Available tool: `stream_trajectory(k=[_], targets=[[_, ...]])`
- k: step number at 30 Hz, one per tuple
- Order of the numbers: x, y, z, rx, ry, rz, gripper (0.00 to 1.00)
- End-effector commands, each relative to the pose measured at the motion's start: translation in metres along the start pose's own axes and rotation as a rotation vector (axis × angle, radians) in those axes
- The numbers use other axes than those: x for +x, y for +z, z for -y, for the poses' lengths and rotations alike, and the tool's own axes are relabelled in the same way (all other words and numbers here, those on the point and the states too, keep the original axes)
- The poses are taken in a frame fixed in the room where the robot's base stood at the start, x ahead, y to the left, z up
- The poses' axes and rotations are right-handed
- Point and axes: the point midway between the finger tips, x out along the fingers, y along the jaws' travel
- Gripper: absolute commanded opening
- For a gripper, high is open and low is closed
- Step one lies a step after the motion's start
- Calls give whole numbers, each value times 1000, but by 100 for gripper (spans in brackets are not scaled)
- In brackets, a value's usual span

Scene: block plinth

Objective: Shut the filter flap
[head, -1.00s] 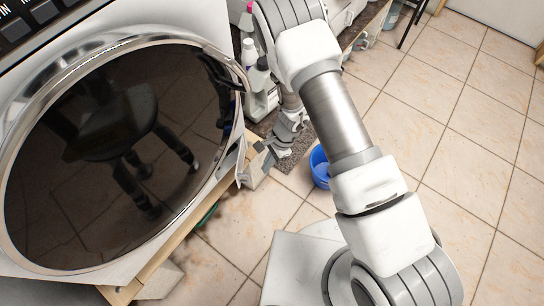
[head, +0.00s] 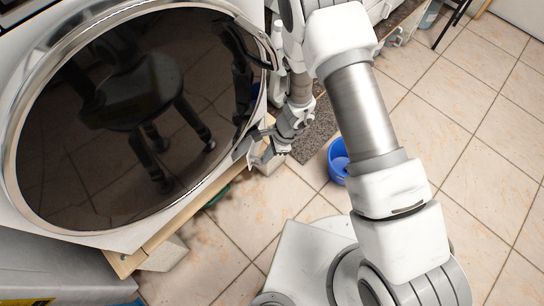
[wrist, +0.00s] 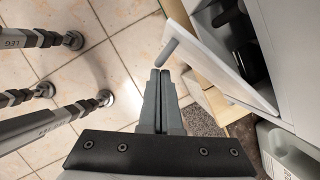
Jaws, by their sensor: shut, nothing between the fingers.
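The filter flap (wrist: 222,58) is a pale panel standing open at the low front of the white washing machine (head: 130,238). In the wrist view a dark recess shows behind it, and a short grey peg-like part sits at its near edge. The flap also shows edge-on in the head view (head: 243,146), below the right side of the round door. My gripper (wrist: 160,73) is shut and empty, its fingertips just beside the flap's near edge; whether they touch I cannot tell. In the head view my gripper (head: 260,148) is low beside the machine's front corner.
The machine stands on a wooden plinth (head: 160,238) with pale blocks under it. A blue bowl (head: 338,160) is on the tiled floor to the right. The tiles at right are clear.

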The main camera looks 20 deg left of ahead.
Motion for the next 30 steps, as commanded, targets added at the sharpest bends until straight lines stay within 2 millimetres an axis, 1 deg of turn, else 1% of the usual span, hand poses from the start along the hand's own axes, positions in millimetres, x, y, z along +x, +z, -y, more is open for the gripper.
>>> stream_trajectory(k=[1, 6, 10, 18, 22, 26, 27, 28, 30], targets=[[6, 2, 1, 26, -12, 2, 0], [6, 10, 2, 83, -32, 0, 0], [4, 11, 2, 89, -34, 0, 0], [4, 10, 2, 88, -33, -1, 0], [0, 1, 4, 91, -35, -1, 0], [-8, -19, 5, 91, -35, -1, 0], [-11, -26, 6, 91, -35, -1, 0], [-25, -21, 7, 87, -37, 0, 0], [-43, -20, 6, 86, -36, 0, 0]])
